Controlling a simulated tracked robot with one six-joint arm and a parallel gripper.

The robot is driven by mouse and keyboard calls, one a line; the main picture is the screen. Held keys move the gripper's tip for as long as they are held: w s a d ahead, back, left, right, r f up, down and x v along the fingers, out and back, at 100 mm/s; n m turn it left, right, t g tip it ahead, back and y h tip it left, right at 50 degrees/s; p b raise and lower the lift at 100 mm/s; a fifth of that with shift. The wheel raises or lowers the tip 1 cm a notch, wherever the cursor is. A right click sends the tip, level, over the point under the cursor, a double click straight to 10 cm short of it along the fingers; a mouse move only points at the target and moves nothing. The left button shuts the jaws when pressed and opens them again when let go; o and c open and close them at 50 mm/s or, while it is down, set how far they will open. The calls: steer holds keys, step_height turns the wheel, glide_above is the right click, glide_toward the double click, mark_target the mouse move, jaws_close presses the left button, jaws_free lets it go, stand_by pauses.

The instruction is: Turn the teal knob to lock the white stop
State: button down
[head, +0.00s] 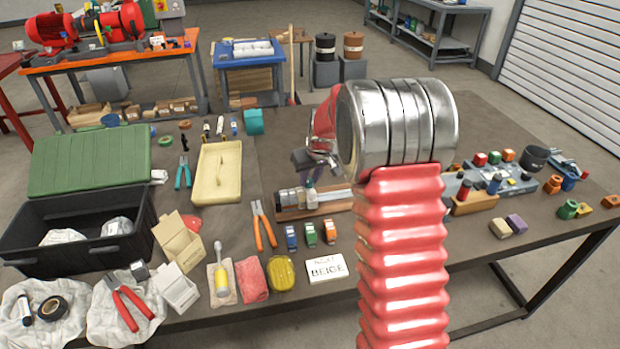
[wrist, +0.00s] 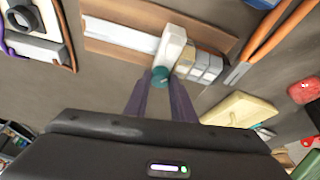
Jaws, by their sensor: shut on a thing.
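In the wrist view, the teal knob (wrist: 160,76) is on the near side of the white stop (wrist: 173,46). The stop sits across a pale rail on a wooden board (wrist: 112,37), beside a row of grey-white blocks (wrist: 205,66). My gripper (wrist: 160,82) is shut on the teal knob, with one purple finger on each side of it. The knob's marking and the stop's underside cannot be made out. In the head view, the board (head: 293,214) shows at mid-table, with the blocks (head: 288,196) on its left; my arm covers part of the scene.

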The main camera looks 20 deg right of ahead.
steer(key=shift+a+m+g+h, duration=0.15)
steer(key=shift+m+h, duration=0.35)
steer(key=shift+m, duration=0.9)
steer(key=shift+a+m+g+h, duration=0.15)
steer(key=shift+m+h, duration=0.35)
steer(key=shift+m, duration=0.9)
steer(key=shift+w+a+m+g+h, duration=0.1)
steer(key=shift+m+g+h, duration=0.3)
steer(key=shift+m, duration=0.9)
steer(key=shift+w+m+g+h, duration=0.1)
steer(key=shift+m+g+h, duration=0.25)
steer(key=shift+m, duration=0.95)
steer(key=c, duration=1.5)
jaws_free()
steer(key=shift+r, duration=0.1)
steer(key=v, duration=1.3)
steer(key=shift+s+a+r, duration=0.15)
steer(key=shift+a+r, duration=0.05)
